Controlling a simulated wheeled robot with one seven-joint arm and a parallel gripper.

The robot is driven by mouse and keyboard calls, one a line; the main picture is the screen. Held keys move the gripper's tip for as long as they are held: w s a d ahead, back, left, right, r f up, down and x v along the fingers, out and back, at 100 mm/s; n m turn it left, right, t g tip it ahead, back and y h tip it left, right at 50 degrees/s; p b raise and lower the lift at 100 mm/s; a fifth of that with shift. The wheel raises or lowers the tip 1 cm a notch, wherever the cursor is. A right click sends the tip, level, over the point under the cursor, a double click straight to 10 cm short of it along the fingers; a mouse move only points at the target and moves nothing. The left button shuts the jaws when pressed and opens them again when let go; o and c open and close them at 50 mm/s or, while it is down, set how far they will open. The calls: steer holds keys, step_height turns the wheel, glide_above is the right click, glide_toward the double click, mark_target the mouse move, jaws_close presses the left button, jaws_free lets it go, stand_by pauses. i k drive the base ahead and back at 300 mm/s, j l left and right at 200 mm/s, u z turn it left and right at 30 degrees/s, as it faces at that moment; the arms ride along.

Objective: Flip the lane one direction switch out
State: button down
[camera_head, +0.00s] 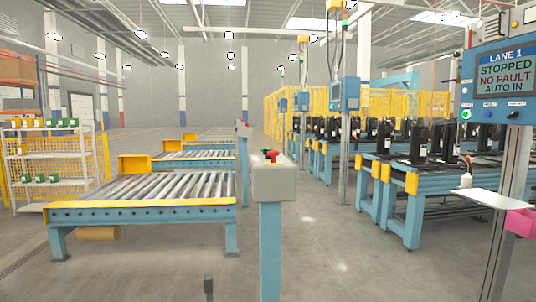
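The lane one panel (502,85) is a blue box on a grey post at the right edge, partly cut off by the frame. Its screen (506,76) reads LANE 1, STOPPED, NO FAULT, AUTO IN. Below the screen are a lit green button (466,115), a blue button (490,115) and a black knob (513,115). The knob looks like the direction switch, but its label is too small to read and its position is hard to tell. My gripper is not in view.
A pedestal (272,182) with a red button stands in the centre. A roller conveyor (150,212) is at left. Blue benches (412,200) with black compressors are at right. A white shelf (497,201) and pink bin (521,222) sit below the panel. Floor (330,255) between is clear.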

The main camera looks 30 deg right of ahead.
mark_target(266, 150)
steer(key=z, duration=0.5)
steer(key=i+l+u, duration=0.1)
steer(key=i+l, duration=1)
steer(key=i+l+u, duration=0.15)
steer(key=i+l, duration=0.45)
steer(key=i+l+u, duration=0.1)
steer(key=i+l, duration=0.4)
steer(key=l, duration=0.15)
steer(key=i+l+u, duration=0.1)
steer(key=i+l, duration=0.4)
steer(key=l, duration=0.15)
